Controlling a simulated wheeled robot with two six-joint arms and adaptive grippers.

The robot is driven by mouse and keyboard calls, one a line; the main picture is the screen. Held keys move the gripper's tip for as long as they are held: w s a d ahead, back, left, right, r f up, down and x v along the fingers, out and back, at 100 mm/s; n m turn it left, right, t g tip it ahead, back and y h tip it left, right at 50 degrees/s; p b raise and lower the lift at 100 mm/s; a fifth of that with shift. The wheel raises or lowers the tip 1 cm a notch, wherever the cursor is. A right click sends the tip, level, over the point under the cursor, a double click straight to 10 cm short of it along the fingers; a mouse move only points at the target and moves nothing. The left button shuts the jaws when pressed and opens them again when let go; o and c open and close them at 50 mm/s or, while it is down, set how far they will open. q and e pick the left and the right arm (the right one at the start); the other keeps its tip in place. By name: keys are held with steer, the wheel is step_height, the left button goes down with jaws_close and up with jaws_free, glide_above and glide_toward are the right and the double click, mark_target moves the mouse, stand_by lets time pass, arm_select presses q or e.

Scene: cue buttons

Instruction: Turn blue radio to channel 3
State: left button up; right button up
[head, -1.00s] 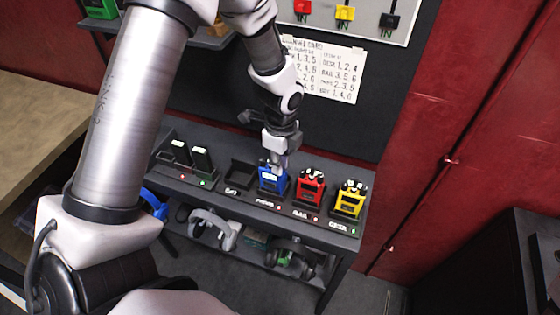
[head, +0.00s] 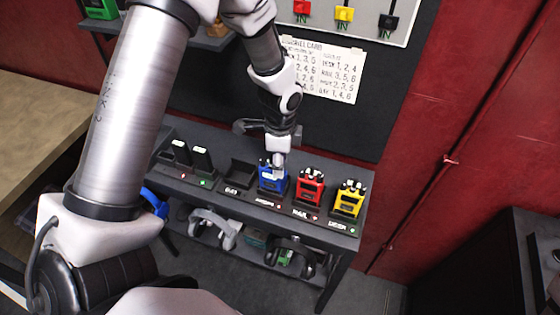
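The blue radio (head: 272,181) stands upright in a dock on the dark shelf, left of the red radio. My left gripper (head: 278,170) reaches down from above, with its tip at the top of the blue radio. It covers part of the radio's top, so the knob and channel setting are hidden. The fingers look close together, but they are too small to tell whether they hold anything. My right gripper is not in view.
The red radio (head: 310,187) and yellow radio (head: 348,199) stand close by on the right. An empty dock (head: 238,173) is on the left, then two black devices (head: 201,160). Headsets (head: 212,229) lie on the lower shelf. A paper card (head: 325,72) hangs behind.

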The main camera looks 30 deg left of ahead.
arm_select(q)
step_height(320, 180, up, 12)
stand_by(0.4)
steer(key=shift+w, duration=0.15)
